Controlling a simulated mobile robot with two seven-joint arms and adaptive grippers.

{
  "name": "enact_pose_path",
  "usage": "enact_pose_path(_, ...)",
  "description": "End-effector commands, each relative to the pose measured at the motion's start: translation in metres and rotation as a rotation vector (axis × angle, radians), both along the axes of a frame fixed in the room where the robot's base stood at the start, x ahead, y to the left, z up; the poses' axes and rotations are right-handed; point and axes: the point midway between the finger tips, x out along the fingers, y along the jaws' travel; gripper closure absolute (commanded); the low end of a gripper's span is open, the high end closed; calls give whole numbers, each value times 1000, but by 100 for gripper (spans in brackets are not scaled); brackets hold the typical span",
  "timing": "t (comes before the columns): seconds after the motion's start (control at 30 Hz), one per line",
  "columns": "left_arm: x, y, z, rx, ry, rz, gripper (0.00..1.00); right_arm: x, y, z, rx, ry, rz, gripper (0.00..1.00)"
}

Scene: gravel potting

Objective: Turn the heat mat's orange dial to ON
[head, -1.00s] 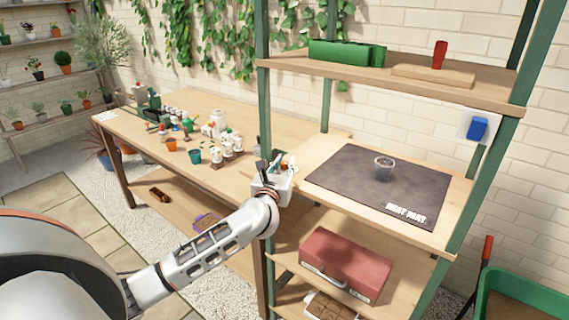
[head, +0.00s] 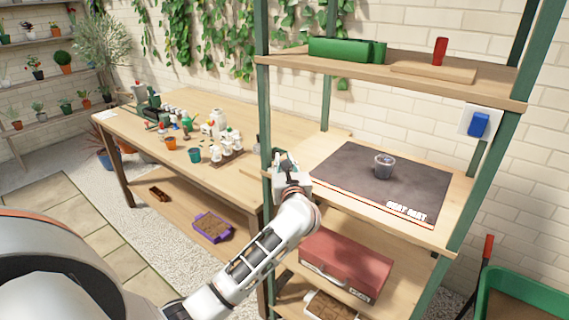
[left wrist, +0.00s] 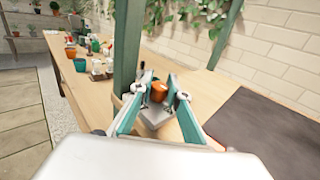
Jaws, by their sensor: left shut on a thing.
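The heat mat (head: 345,190) is a dark sheet lying on the middle shelf, with white lettering at its front right corner. Its orange dial (left wrist: 159,89) shows in the left wrist view, on a small grey box (left wrist: 158,117) beside the mat. My left gripper (head: 287,160) is at the shelf's left end in the head view, where it hides the dial. In the left wrist view the fingers of my left gripper (left wrist: 160,88) stand on both sides of the dial and are shut on it. Which way the dial points cannot be made out. My right gripper is not in view.
A small clear pot (head: 384,167) stands on the mat. A green shelf post (head: 266,140) rises close beside my left gripper. A workbench (head: 190,125) with bottles and pots lies to the left. A red case (head: 345,264) sits on the shelf below.

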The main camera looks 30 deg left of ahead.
Motion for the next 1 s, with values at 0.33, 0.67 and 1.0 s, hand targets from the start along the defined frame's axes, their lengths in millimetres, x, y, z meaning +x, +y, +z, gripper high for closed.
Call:
enact_pose_path(0.33, 0, 0, 2, 3, -2, 18, 100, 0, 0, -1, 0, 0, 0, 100)
enact_pose_path(0.67, 0, 0, 2, 2, -1, 17, 76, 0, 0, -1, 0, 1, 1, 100)
enact_pose_path(1.0, -22, -21, 0, -2, -1, 14, 76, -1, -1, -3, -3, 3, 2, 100)
